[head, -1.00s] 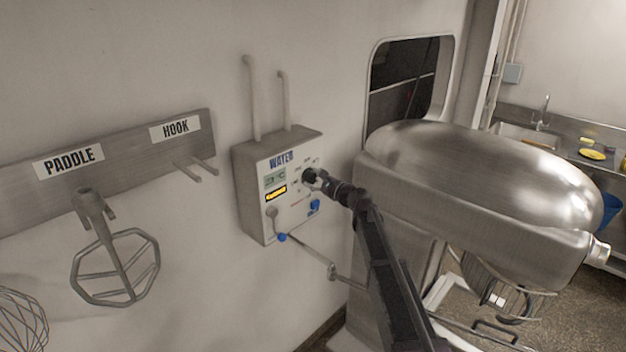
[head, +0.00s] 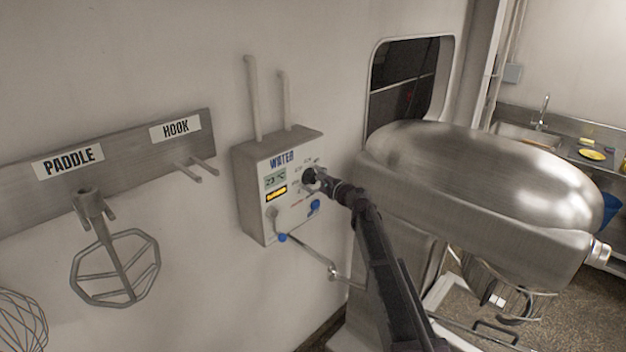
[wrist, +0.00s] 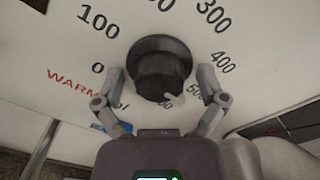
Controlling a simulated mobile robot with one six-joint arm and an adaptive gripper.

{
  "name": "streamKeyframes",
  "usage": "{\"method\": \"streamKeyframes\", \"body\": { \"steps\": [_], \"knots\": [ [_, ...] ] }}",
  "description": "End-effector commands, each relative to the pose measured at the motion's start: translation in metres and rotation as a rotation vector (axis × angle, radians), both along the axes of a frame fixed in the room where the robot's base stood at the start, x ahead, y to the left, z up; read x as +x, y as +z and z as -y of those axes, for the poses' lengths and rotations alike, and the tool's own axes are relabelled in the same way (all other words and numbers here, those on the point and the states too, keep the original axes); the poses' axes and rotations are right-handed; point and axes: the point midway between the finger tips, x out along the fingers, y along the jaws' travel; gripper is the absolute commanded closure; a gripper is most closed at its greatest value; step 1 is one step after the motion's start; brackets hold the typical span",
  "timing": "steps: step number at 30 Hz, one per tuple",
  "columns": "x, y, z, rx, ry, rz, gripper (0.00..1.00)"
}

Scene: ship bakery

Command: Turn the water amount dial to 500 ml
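The water amount dial (wrist: 162,72) is a black round knob on the white face of the wall-mounted water box (head: 249,200). In the wrist view, its white pointer (wrist: 176,98) points to the lower right, between the partly hidden 500 label (wrist: 195,90) and another partly hidden label below the knob. The 0, 100, 300 and 400 labels are readable around it. My gripper (wrist: 161,78) is at the dial, one finger on each side of the knob. The fingers look spread, with narrow gaps to the knob. In the head view, my gripper (head: 318,181) partly covers the dial.
The large steel mixer (head: 480,190) stands close on the right. A paddle (head: 115,268) hangs on the left wall.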

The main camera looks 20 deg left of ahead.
Motion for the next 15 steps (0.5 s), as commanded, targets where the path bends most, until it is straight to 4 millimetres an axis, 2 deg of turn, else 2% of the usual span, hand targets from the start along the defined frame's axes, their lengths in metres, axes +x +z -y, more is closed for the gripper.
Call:
{"method": "streamKeyframes", "body": {
  "steps": [10,15],
  "knots": [
    [-0.002,-0.001,0.004,-0.002,0.0,0.0,0.08],
    [-0.007,-0.001,0.014,-0.002,-0.001,0.0,0.08]
  ]
}}
